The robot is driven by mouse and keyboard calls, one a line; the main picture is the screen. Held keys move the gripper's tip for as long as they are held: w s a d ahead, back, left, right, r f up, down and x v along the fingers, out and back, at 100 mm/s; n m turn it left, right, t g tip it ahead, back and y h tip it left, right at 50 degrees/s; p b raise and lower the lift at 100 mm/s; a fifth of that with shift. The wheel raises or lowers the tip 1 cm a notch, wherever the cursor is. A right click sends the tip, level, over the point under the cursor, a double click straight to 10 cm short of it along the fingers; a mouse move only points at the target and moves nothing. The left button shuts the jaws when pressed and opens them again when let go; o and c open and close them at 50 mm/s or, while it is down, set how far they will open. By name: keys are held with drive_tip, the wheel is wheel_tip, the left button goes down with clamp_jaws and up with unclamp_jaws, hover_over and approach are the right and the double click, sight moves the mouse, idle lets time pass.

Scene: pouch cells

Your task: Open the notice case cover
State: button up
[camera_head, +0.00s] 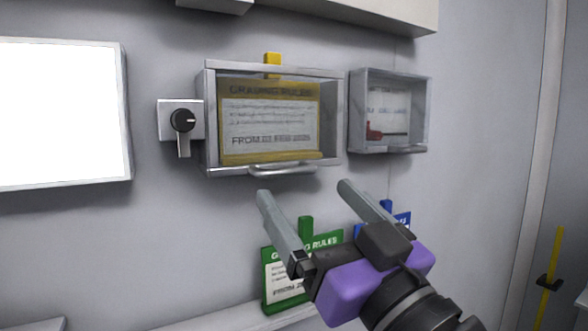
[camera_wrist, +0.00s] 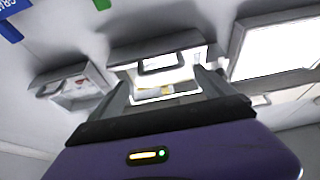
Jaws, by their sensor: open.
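The notice case (camera_head: 208,120) is a grey wall box with a clear front cover, and it looks closed. Inside is a yellow-edged card (camera_head: 270,120) reading "GRADING RULES". A bar handle (camera_head: 282,169) runs along the cover's lower edge. My gripper (camera_head: 303,190) is open and empty, below and in front of the handle, with its two grey fingers pointing up toward the case. In the wrist view the notice case (camera_wrist: 155,47) and its handle (camera_wrist: 160,68) appear ahead, beyond and between the fingers. Contact with the handle does not show.
A smaller clear case (camera_head: 390,110) with a red item hangs to the right. A black knob on a plate (camera_head: 183,122) is at the left, beside a bright white panel (camera_head: 62,115). Green (camera_head: 283,270) and blue (camera_head: 400,218) cards stand on a ledge below, partly behind my gripper.

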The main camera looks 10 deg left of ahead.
sight(294, 175)
drive_tip(key=p+x, duration=0.1)
drive_tip(key=x, duration=0.4)
drive_tip(key=shift+w+r+p, duration=0.1)
drive_tip(key=shift+r+p, duration=0.1)
drive_tip(key=shift+p, duration=0.15)
drive_tip(key=shift+w+a+r, duration=0.15)
drive_tip(key=shift+w+a, duration=0.3)
drive_tip(key=shift+w, duration=0.1)
